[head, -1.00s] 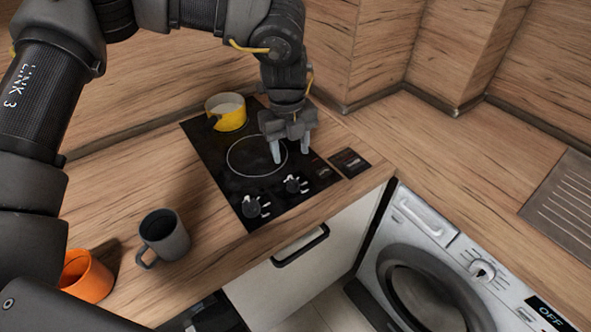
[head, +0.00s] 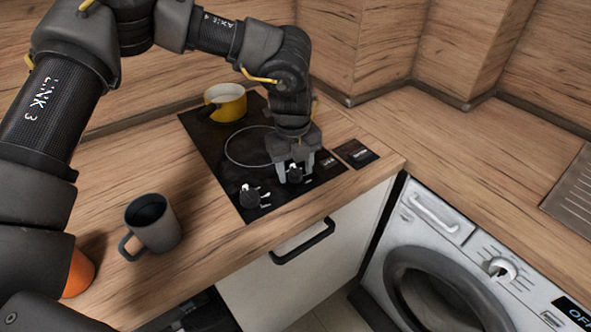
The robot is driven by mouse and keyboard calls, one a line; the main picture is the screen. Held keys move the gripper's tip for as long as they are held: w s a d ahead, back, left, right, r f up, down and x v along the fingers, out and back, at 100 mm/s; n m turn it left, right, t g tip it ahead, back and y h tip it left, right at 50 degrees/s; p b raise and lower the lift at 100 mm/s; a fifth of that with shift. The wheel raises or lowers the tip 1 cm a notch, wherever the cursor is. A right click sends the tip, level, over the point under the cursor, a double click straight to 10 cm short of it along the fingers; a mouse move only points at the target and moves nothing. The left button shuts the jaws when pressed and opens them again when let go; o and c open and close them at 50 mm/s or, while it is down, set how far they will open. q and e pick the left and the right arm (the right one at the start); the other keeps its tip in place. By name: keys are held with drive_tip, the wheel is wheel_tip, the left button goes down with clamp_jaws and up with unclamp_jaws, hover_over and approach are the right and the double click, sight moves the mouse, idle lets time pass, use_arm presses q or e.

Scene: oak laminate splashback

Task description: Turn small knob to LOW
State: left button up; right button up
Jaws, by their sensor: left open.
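The black cooktop (head: 222,160) has two dark knobs near its front edge. The smaller-looking knob (head: 294,175) is on the right, and the other knob (head: 250,197) is to its left. White marks sit beside the knobs, too small to read. My left gripper (head: 295,173) points down at the right knob, its open fingers on either side of it. I cannot tell whether the fingers touch it. The gripper hides part of the knob and its marks. My right gripper is not in view.
A yellow pot (head: 226,103) stands at the back of the cooktop. A grey mug (head: 155,225) and a partly hidden orange mug (head: 79,273) stand on the counter at left. A washing machine (head: 450,265) is at right.

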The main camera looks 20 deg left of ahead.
use_arm(q)
drive_tip(key=c, duration=1)
drive_tip(key=shift+o, duration=0.2)
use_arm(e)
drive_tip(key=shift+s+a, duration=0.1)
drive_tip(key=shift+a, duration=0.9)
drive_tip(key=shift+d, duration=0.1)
